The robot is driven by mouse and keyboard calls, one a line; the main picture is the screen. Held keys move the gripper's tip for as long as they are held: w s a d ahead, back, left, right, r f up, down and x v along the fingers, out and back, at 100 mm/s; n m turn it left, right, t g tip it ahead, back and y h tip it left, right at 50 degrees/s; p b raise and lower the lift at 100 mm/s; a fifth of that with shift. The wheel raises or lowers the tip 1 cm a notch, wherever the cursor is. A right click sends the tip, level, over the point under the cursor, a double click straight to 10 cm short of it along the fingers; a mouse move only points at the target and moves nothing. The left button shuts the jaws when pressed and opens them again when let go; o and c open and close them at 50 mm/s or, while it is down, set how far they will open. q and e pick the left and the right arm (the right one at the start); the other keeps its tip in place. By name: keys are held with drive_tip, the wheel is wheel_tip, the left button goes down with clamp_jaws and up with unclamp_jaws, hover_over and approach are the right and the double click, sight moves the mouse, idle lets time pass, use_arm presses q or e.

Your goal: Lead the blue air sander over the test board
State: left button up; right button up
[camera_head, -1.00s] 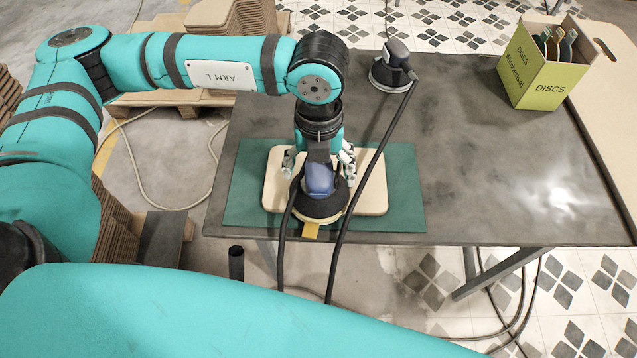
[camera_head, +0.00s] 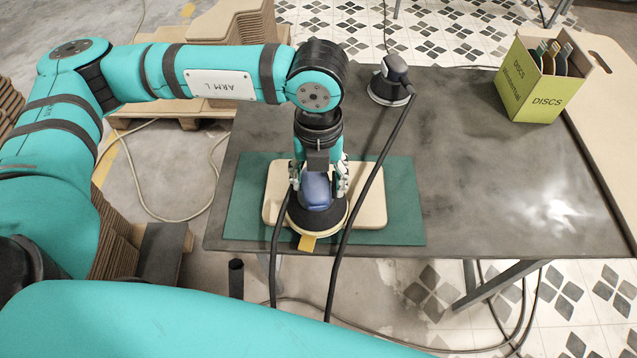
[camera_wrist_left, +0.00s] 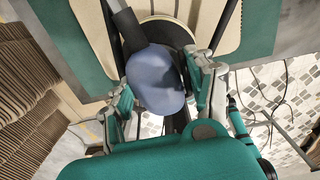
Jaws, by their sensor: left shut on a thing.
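The blue air sander (camera_head: 316,191) sits at the front edge of the pale test board (camera_head: 369,203), its round black pad partly over the board and partly past its near edge. The board lies on a green mat (camera_head: 405,200). My left gripper (camera_head: 318,183) is above the sander, its fingers closed on either side of the blue body. The left wrist view shows the same blue sander (camera_wrist_left: 157,80) between both fingers. A dark hose runs from the sander towards the front. The underside of the pad is hidden. My right gripper is not in view.
A second sander (camera_head: 390,80), dark with a grey top, stands at the back of the grey table (camera_head: 480,170); its cable crosses in front of the test board. A yellow-green discs box (camera_head: 540,85) is at the back right.

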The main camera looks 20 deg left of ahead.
use_arm(q)
drive_tip(key=shift+r+p, duration=0.7)
drive_tip(key=shift+r, duration=1.15)
drive_tip(key=shift+f, duration=0.15)
drive_tip(key=shift+f+b, duration=0.6)
drive_tip(key=shift+b, duration=0.25)
drive_tip(key=shift+f+b, duration=1.6)
drive_tip(key=shift+b, duration=0.2)
drive_tip(key=shift+o, duration=0.9)
clamp_jaws()
drive_tip(key=shift+o, duration=0.3)
unclamp_jaws()
drive_tip(key=shift+c, duration=0.6)
